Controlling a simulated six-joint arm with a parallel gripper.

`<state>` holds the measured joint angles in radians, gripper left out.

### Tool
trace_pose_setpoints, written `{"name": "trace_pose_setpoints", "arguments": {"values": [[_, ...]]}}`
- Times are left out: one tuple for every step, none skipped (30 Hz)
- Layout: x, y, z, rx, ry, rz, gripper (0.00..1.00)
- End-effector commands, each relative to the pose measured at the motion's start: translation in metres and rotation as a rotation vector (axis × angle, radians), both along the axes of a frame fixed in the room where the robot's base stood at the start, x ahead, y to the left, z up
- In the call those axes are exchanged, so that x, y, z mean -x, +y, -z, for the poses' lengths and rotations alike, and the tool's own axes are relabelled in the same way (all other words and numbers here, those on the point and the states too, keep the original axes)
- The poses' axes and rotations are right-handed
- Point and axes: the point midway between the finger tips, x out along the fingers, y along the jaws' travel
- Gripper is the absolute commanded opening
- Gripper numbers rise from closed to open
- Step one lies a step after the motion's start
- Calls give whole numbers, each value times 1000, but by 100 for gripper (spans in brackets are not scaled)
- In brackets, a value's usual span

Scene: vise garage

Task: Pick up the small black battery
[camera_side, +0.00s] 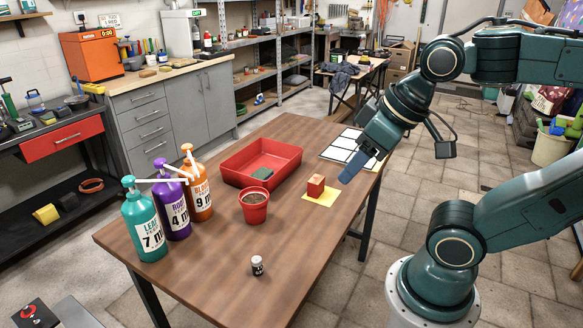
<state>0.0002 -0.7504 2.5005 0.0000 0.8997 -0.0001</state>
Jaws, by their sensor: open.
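A small black cylinder with a white label (257,265), which looks like the battery, stands upright near the front edge of the wooden table. My gripper (353,167), with blue fingers, is above the table's right side, far from the battery and up to its right. It is open, and nothing shows between its fingers. The fingers overlap in this view, so the gap between them is hard to see.
A red pot (254,208) of soil stands behind the battery. A red tray (232,170) holds a dark item. Three pump bottles (147,228) stand at the left. The table's front right (305,245) is clear.

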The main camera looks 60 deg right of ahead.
Motion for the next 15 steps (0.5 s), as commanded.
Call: {"name": "trace_pose_setpoints", "arguments": {"values": [[0, 0, 0, 0, 0, 0, 49], [0, 0, 0, 0, 0, 0, 49], [0, 0, 0, 0, 0, 0, 49], [0, 0, 0, 0, 0, 0, 49], [0, 0, 0, 0, 0, 0, 49], [0, 0, 0, 0, 0, 0, 49], [0, 0, 0, 0, 0, 0, 49], [0, 0, 0, 0, 1, -1, 49], [-1, 0, 0, 2, 1, -4, 49], [-1, 0, 0, 3, 3, -6, 49], [-2, 0, 0, 5, 4, -11, 49], [-3, 0, 0, 10, 7, -20, 49], [-4, 0, 0, 13, 11, -28, 49], [-6, 1, 0, 19, 15, -39, 49], [-9, 1, 1, 27, 21, -57, 49]]}}
